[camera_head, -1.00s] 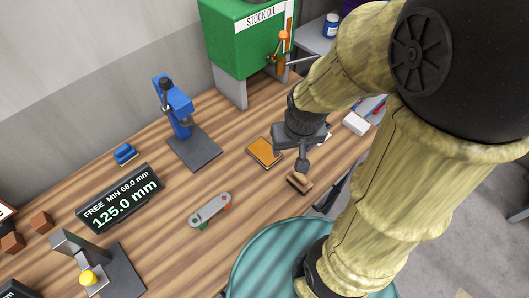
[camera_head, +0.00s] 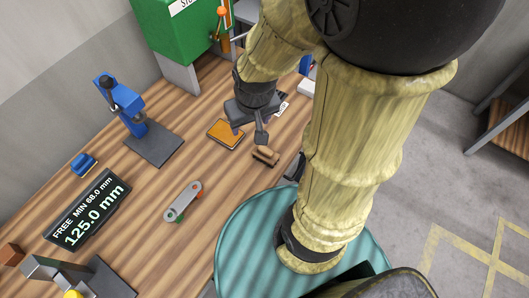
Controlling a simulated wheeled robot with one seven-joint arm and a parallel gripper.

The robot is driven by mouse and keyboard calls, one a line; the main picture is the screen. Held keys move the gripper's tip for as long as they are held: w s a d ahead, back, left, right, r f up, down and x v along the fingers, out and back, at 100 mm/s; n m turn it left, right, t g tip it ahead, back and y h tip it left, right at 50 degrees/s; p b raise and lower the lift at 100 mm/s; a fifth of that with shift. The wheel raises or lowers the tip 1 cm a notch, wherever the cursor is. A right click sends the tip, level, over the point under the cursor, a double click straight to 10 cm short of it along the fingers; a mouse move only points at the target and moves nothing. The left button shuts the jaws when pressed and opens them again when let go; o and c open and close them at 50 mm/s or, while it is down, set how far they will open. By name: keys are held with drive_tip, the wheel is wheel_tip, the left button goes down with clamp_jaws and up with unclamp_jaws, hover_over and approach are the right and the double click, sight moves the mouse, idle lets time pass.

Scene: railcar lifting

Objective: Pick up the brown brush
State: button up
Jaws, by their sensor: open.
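The brown brush (camera_head: 266,156) is a small brown block with a darker lower part. It lies on the wooden workbench near the front edge. My gripper (camera_head: 250,134) points down over the bench, just behind the brush in the picture. Its two dark fingers are apart with nothing seen between them. One finger shows close to the brush; whether it touches the brush or hangs above it I cannot tell.
An orange-brown pad (camera_head: 226,134) lies left of the brush. A green oil tank (camera_head: 178,43) stands behind. Bare bench lies between.

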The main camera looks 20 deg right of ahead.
idle(0.5)
drive_tip(key=b+x, duration=0.2)
drive_tip(key=s+b+x, duration=0.1)
drive_tip(key=b+x, duration=0.1)
drive_tip(key=shift+f, duration=0.1)
